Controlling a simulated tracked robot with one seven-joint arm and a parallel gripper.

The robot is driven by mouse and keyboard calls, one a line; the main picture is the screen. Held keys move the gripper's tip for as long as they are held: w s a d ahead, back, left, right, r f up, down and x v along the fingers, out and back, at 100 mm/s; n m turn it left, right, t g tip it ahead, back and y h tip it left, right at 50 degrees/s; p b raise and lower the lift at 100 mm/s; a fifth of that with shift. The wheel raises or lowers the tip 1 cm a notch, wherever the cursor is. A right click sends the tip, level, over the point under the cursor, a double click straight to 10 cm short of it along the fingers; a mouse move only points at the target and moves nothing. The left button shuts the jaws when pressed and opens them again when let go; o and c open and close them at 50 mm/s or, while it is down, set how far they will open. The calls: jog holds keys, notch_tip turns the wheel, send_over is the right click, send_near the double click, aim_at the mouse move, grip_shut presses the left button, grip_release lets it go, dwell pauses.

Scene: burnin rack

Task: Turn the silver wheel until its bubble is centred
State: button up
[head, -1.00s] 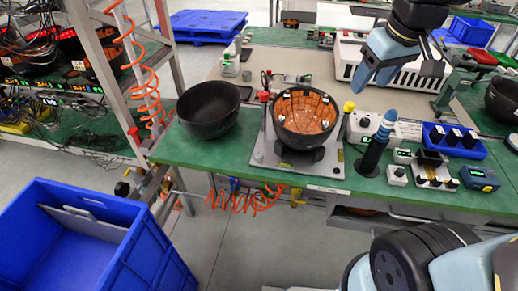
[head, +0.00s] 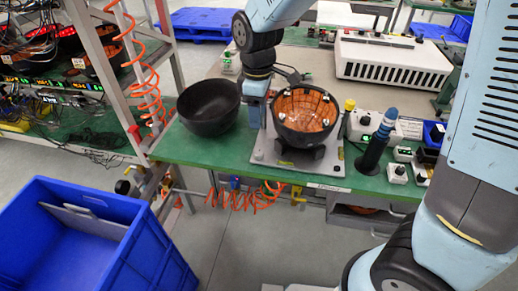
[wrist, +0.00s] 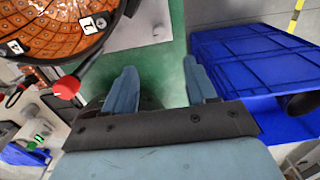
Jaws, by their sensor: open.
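A silver plate (head: 330,174) on the green bench carries a black bowl (head: 309,145) with an orange tiled inside. The plate also shows at the top of the wrist view (wrist: 150,25), with a small round silver part on it. I cannot tell whether that is the wheel, and I can make out no bubble. My gripper (head: 256,122) points down at the plate's left side, between the two bowls. In the wrist view my gripper (wrist: 163,88) is open and empty, with green bench top beyond its fingers.
An empty black bowl (head: 209,108) stands close to the left of my gripper. A red knob (wrist: 67,87) is near the orange-lined bowl. A dark post with a blue top (head: 377,145) stands right of the plate. A blue crate (head: 90,245) is on the floor.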

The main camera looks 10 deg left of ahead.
aim_at(258, 152)
notch_tip(258, 152, down, 14)
jog(key=shift+r, duration=0.1)
dwell(0.5)
